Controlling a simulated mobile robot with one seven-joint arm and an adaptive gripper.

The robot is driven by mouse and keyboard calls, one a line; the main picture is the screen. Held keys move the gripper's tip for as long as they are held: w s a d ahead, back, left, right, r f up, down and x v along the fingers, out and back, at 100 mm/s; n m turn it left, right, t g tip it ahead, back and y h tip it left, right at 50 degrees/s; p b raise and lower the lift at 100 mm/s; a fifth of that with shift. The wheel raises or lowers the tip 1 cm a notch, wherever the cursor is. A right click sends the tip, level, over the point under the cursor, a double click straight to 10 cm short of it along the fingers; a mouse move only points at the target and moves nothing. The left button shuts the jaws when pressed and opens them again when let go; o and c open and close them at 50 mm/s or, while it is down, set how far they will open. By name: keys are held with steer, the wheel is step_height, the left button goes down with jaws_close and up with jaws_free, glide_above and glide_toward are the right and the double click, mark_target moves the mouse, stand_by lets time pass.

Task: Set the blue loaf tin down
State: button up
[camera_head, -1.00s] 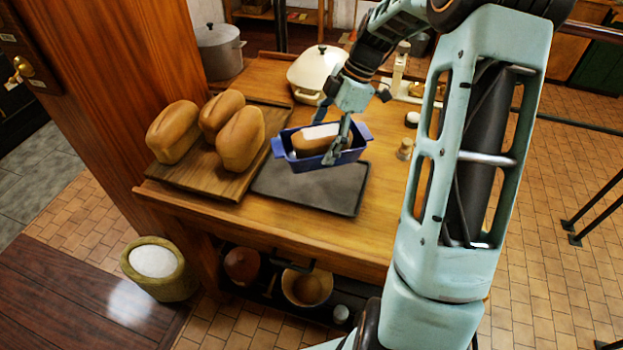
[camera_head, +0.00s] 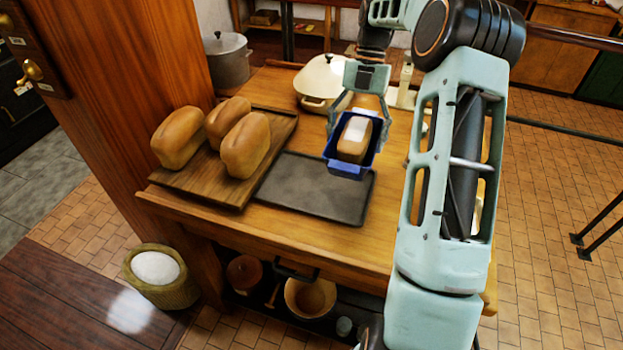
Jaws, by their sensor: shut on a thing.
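The blue loaf tin (camera_head: 347,171) is in the head view, right of the middle, with a brown loaf (camera_head: 355,138) that has a pale top inside it. My gripper (camera_head: 358,118) comes from behind and above, with its fingers on either side of the tin, shut on it. The tin is over the back right corner of a dark grey tray (camera_head: 310,193) on the wooden table. I cannot tell whether its underside touches anything.
Several bare loaves (camera_head: 246,146) sit on a wooden board (camera_head: 200,187) at the left. A cream lidded pot (camera_head: 322,80) stands behind the tin. Most of the dark tray is bare. A grey pot (camera_head: 228,62) stands at the back left.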

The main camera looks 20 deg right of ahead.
steer(key=w+a+f, duration=0.2)
steer(key=a+f, duration=0.1)
steer(key=w+a+f+p, duration=0.1)
steer(key=w+a+f, duration=0.1)
steer(key=a, duration=0.2)
steer(key=w+a+f+p, duration=0.1)
steer(key=w+a+f, duration=0.1)
steer(key=a+f, duration=0.1)
steer(key=shift+w+a+f, duration=0.1)
steer(key=shift+a+f, duration=0.25)
steer(key=shift+a, duration=0.2)
steer(key=shift+a+f, duration=0.2)
steer(key=shift+w+a+f+p, duration=0.15)
steer(key=shift+f+p, duration=0.3)
steer(key=shift+f, duration=1.25)
steer(key=shift+f, duration=0.15)
steer(key=o, duration=1.4)
steer(key=shift+c, duration=0.2)
